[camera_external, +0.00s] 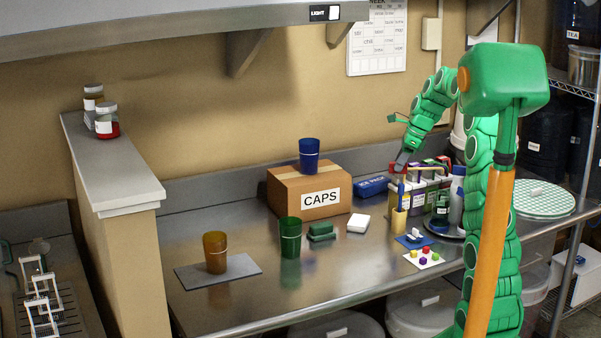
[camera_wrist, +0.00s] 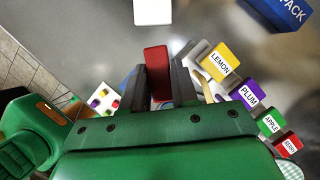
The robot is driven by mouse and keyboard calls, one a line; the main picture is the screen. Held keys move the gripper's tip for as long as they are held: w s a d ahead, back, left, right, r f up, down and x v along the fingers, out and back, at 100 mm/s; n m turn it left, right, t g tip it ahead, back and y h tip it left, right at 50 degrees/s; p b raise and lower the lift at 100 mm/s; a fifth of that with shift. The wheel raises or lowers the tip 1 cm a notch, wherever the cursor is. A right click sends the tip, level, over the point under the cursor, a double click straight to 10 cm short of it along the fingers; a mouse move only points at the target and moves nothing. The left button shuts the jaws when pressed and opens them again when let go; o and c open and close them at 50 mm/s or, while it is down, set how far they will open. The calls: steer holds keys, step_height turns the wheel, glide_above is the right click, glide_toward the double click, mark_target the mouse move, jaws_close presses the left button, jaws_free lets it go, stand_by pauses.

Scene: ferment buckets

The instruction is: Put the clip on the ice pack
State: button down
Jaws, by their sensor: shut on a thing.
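My gripper (camera_wrist: 158,80) is shut on a small red block-like thing, which I take to be the clip (camera_wrist: 156,66). The clip sits upright between the two dark fingers and also shows in the external view (camera_external: 398,168). There my gripper (camera_external: 401,163) holds it above the counter, near the bottle rack and over the tan cup. The ice pack (camera_external: 371,187) is a blue box-shaped pack with white lettering, lying at the back of the counter right of the CAPS box. In the wrist view the ice pack (camera_wrist: 282,12) is partly cut off at the upper right, apart from the clip.
A white block (camera_external: 358,223), green sponge (camera_external: 321,232), green cup (camera_external: 290,240) and CAPS box (camera_external: 285,196) stand left. The front counter is largely clear.

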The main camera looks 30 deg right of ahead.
steer(key=w+d+m, duration=0.2)
steer(key=w+d, duration=0.1)
steer(key=w, duration=0.4)
steer(key=w+d+m, duration=0.1)
steer(key=w+d, duration=0.2)
steer(key=w, duration=0.4)
steer(key=w+a+f+m+t+h, duration=0.1)
steer(key=w+a+f+m, duration=0.1)
steer(key=w+f, duration=0.4)
steer(key=w+m, duration=0.1)
steer(key=w, duration=0.3)
steer(key=shift+h, duration=0.4)
steer(key=shift+w+f, duration=0.1)
steer(key=shift+w+a+f, duration=0.3)
steer(key=shift+a+f, duration=0.1)
steer(key=shift+f, duration=0.05)
steer(key=shift+w+f, duration=0.1)
steer(key=shift+f, duration=0.05)
